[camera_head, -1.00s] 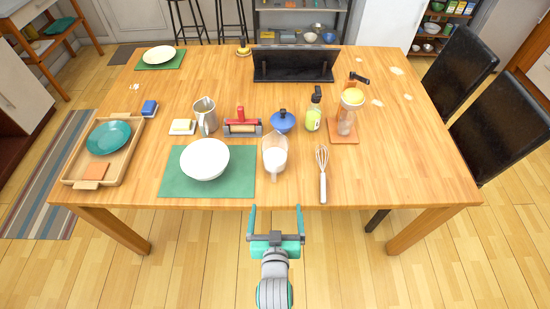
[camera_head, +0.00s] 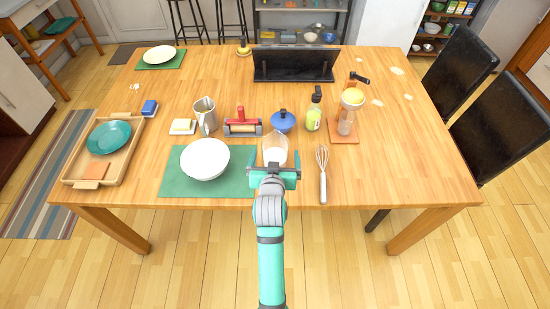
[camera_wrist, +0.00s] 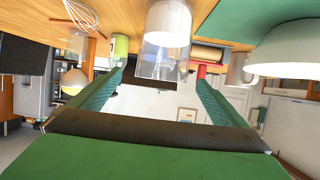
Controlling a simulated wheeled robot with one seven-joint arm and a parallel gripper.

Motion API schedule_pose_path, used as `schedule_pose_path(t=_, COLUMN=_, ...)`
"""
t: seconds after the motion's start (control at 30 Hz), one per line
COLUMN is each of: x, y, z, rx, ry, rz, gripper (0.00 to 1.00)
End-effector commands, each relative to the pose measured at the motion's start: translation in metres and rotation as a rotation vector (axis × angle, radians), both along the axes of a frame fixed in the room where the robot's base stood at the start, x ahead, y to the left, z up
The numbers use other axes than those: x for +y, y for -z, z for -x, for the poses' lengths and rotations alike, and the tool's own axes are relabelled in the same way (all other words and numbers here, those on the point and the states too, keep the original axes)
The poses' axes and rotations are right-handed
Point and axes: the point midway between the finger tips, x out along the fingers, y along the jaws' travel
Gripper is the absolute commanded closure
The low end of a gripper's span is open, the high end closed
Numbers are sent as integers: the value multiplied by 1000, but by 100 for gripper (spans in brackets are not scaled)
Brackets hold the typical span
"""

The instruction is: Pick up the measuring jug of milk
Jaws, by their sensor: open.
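The clear measuring jug with white milk (camera_head: 275,153) stands near the front edge of the table, just right of the green placemat. My gripper (camera_head: 273,172) is open and empty at the table's front edge, right in front of the jug, and hides its lower part. In the wrist view, which looks upside down, the jug (camera_wrist: 167,38) appears ahead of my open gripper (camera_wrist: 163,75), roughly centred between the two green fingers. I cannot tell whether the fingertips reach past its near side.
A white bowl (camera_head: 205,159) sits on the green placemat (camera_head: 175,185) to the left. A whisk (camera_head: 323,175) lies close on the right. Behind the jug stand a blue lidded pot (camera_head: 283,121), a red-handled tool (camera_head: 242,122) and a green bottle (camera_head: 314,118).

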Motion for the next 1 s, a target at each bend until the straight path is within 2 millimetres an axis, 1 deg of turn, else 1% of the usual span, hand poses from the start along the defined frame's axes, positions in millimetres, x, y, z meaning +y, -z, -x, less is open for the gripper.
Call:
schedule_pose_path(t=0.23, x=0, y=8, z=-15, rx=1, ry=0, rz=0, gripper=3)
schedule_pose_path(t=0.43, x=1, y=21, z=-40, rx=0, ry=1, rz=-1, gripper=3)
schedule_pose_path(t=0.53, x=1, y=25, z=-49, rx=0, ry=1, rz=-1, gripper=3)
schedule_pose_path(t=0.63, x=1, y=26, z=-53, rx=-1, ry=0, rz=-1, gripper=3)
schedule_pose_path(t=0.83, x=1, y=27, z=-53, rx=-1, ry=0, rz=-1, gripper=3)
schedule_pose_path(t=0.87, x=1, y=27, z=-53, rx=-1, ry=0, rz=-1, gripper=8)
schedule_pose_path(t=0.9, x=1, y=27, z=-53, rx=-1, ry=0, rz=-1, gripper=18)
schedule_pose_path(t=0.97, x=1, y=27, z=-53, rx=-1, ry=0, rz=-1, gripper=32)
schedule_pose_path(t=1.0, x=1, y=27, z=-53, rx=-1, ry=0, rz=-1, gripper=42)
